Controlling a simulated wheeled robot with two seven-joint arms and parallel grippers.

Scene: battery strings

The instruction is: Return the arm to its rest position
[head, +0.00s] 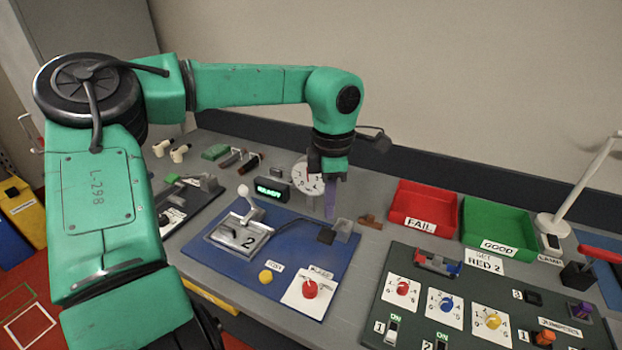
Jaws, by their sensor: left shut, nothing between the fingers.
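My green left arm (250,85) comes in from the left, reaches across the back of the bench and bends down at the wrist. Its gripper (330,212) points down above the back right of the blue board (315,262), and its fingers are shut with nothing held. The fingertips are near a small dark block and grey fixture (344,229) on that board; I cannot tell whether they touch. The gripper partly covers a white round dial (306,178) behind it. My right gripper is not in view.
A lever unit marked 2 (240,238) stands on the blue board, beside a lit display (272,190). A red FAIL tray (424,201) and a green GOOD tray (498,222) stand to the right.

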